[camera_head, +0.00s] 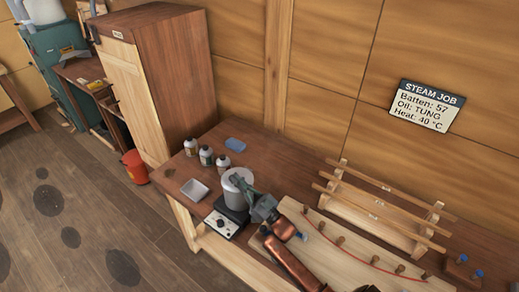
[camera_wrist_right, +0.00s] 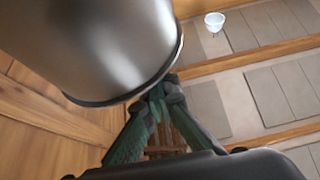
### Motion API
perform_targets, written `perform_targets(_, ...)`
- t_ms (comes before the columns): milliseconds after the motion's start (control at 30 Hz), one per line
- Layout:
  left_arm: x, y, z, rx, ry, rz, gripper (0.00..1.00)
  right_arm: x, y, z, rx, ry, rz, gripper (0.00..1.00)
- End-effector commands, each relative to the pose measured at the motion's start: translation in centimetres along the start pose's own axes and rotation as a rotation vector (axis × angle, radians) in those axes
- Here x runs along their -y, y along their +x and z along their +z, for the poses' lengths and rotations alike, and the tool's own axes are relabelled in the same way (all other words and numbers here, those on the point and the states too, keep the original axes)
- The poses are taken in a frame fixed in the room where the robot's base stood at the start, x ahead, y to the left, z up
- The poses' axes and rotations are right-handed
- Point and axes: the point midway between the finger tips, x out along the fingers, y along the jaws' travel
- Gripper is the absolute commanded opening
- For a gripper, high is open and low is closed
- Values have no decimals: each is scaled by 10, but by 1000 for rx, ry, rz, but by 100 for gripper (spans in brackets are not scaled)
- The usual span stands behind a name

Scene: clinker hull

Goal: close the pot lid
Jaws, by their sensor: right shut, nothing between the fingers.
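A grey metal pot (camera_head: 232,197) stands on a small hot plate (camera_head: 222,224) on the wooden bench. Its pale top (camera_head: 236,178) shows, but I cannot make out the lid apart from the pot. My right gripper (camera_head: 243,184) is at the pot's upper right side, its fingers partly over the top edge. In the right wrist view a large shiny metal cylinder with a dark rim, seemingly the pot (camera_wrist_right: 95,40), fills the upper left. The green fingers of my right gripper (camera_wrist_right: 158,95) meet close to that rim, empty. I cannot tell whether they touch it. My left gripper is out of view.
A board with pegs (camera_head: 340,262) and a wooden rack (camera_head: 385,215) take up the right. A tall cabinet (camera_head: 160,80) stands behind left.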

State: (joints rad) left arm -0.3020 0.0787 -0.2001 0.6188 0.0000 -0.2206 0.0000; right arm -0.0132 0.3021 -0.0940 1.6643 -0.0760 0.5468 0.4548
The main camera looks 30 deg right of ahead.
Motion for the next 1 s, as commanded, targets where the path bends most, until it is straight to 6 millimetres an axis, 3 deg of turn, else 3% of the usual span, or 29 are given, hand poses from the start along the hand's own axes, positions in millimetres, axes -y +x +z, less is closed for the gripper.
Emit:
perform_targets(567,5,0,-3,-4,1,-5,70,-1,1,-3,1,-7,-1,0)
perform_targets(1000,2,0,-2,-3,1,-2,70,1,39,-69,-3,-8,-4,0)
